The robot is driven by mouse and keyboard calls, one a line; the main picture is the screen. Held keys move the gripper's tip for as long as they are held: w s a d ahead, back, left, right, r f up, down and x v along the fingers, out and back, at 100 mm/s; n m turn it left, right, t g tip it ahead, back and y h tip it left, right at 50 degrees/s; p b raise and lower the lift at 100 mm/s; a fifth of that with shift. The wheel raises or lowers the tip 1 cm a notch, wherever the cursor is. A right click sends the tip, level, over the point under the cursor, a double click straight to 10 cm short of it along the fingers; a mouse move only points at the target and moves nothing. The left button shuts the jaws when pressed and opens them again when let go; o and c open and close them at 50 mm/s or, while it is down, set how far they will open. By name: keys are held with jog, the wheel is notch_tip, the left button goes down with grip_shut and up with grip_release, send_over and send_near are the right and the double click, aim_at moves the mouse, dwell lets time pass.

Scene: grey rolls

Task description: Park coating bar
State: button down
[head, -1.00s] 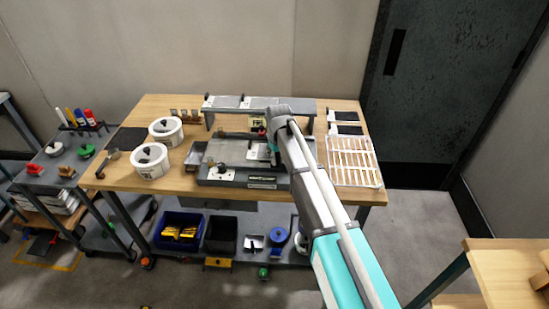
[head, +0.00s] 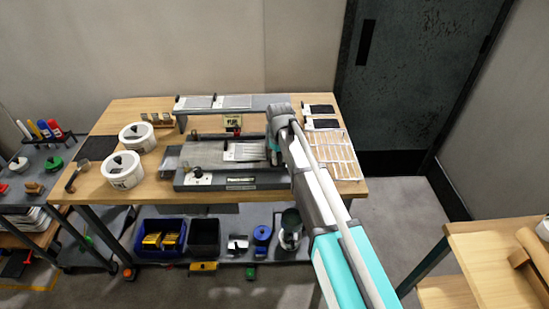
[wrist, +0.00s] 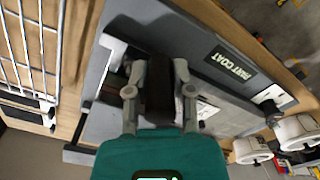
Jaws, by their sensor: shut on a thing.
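The grey coating machine (head: 275,179) sits on the wooden bench, with a light sheet (head: 243,151) on its bed. In the wrist view, the machine's label plate (wrist: 231,66) faces me. My gripper (wrist: 160,85) is shut on a dark brown block (wrist: 159,100), which looks like the grip of the coating bar. Block and gripper are over the machine's bed. I cannot tell whether the bar touches the bed, as the fingers hide much of it. In the head view, my gripper (head: 273,150) is at the right end of the bed, and my arm hides part of that end.
A raised grey shelf (head: 262,102) stands behind the machine. A white slatted rack (head: 345,168) and black pads (head: 322,123) lie on the right. Blue (head: 142,247) and black bins (head: 204,252) sit below the bench.

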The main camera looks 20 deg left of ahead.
jog(key=shift+w+d, duration=0.1)
jog(key=shift+d, duration=0.2)
jog(key=shift+c, duration=2.4)
grip_release()
jog(key=shift+d, duration=0.1)
jog(key=shift+a, duration=0.2)
jog(key=shift+r, duration=0.1)
